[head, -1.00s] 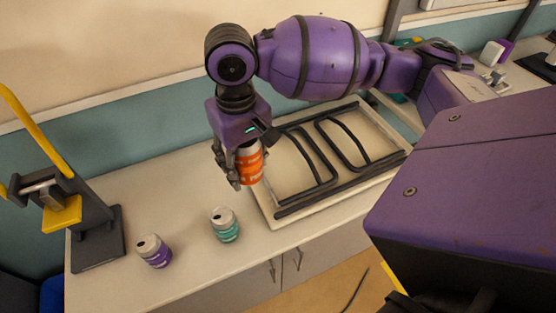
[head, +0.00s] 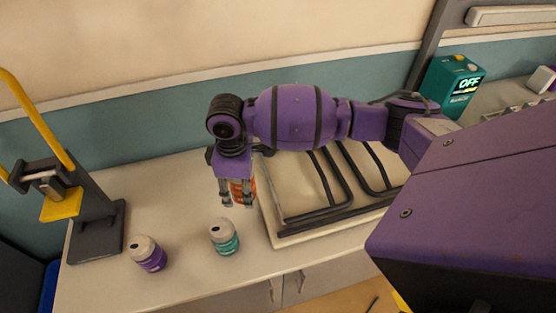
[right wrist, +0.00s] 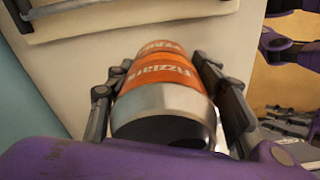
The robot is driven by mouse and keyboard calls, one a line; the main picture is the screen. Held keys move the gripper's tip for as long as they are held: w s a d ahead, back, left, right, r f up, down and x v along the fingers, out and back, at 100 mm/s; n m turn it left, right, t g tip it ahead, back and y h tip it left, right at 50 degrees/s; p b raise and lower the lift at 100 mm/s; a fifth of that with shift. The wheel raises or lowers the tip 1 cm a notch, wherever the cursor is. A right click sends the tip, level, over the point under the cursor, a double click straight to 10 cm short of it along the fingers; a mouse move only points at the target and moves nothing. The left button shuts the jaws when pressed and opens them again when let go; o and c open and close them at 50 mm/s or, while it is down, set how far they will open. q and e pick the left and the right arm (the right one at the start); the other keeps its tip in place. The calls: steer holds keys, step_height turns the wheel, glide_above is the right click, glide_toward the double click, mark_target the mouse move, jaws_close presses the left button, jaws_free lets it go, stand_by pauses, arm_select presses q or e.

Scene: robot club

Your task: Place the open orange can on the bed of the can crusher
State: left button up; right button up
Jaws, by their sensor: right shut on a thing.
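The orange can (head: 243,191) is between the fingers of my right gripper (head: 239,203), which is shut on it above the counter, near the tray's left edge. In the right wrist view the orange can (right wrist: 160,82) fills the space between the fingers of the right gripper (right wrist: 158,75), its silver end toward the camera. The can crusher (head: 95,215) stands at the left, with a dark base and post, a yellow bed (head: 61,204) and a long yellow lever (head: 35,115).
A purple can (head: 147,254) and a teal can (head: 224,237) stand upright on the counter (head: 185,200), between the crusher and the tray. A pale tray (head: 268,219) with black wire racks lies right of the gripper. A teal box marked OFF (head: 453,86) stands at the back right.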

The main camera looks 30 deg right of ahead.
mark_target(246, 213)
step_height(246, 213, down, 10)
steer(key=shift+r+b, duration=0.1)
steer(key=shift+b, duration=0.25)
steer(key=o, duration=0.8)
steer(key=shift+f, duration=0.2)
